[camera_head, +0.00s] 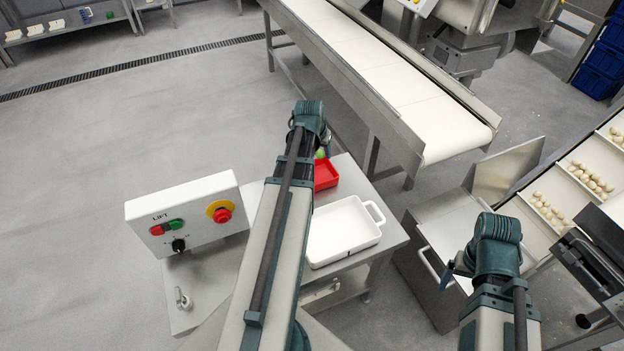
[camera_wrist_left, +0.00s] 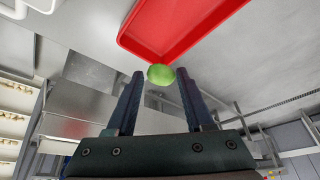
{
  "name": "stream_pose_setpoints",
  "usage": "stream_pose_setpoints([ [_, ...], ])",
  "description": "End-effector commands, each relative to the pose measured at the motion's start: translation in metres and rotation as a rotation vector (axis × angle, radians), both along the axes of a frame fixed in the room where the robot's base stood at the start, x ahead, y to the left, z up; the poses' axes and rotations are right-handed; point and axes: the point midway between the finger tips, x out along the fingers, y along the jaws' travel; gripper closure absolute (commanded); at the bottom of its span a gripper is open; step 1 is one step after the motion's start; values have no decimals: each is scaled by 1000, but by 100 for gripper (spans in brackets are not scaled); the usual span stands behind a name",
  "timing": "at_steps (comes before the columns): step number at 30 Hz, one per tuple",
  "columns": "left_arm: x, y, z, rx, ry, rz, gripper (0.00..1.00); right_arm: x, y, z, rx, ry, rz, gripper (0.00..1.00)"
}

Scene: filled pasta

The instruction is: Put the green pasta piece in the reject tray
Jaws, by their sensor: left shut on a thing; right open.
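The green pasta piece (camera_wrist_left: 160,75) is between the fingertips of my left gripper (camera_wrist_left: 160,72) in the left wrist view. The gripper is shut on it. In the head view the green piece (camera_head: 320,153) shows only as a small patch beside my left arm, at the far end of the red reject tray (camera_head: 327,175). The red tray (camera_wrist_left: 185,28) also shows just past the fingertips in the wrist view. Its exact gap to the piece is unclear. My left arm hides part of the tray. My right gripper (camera_head: 455,268) is open, its fingers mostly hidden by its wrist.
A white tray (camera_head: 343,232) with handles lies in front of the red one on the steel table (camera_head: 384,217). A control box (camera_head: 188,213) stands left of my left arm. A conveyor (camera_head: 370,70) runs behind; pasta lanes (camera_head: 575,181) lie at right.

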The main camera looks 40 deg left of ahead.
Motion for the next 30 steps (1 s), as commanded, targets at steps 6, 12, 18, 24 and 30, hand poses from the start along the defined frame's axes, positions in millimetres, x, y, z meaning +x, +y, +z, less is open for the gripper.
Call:
stream_pose_setpoints([
  [6,0,0,-35,-1,1,-1,98,0,0,-35,0,0,0,10],
  [12,0,0,-59,0,1,-2,98,0,0,-59,0,0,0,10],
  [18,0,0,-59,0,1,-2,98,0,0,-59,0,0,0,10],
  [24,0,0,-76,0,1,-2,98,0,0,-76,0,0,0,10],
  [30,0,0,-98,0,1,-2,98,0,0,-98,-2,-1,1,10],
])
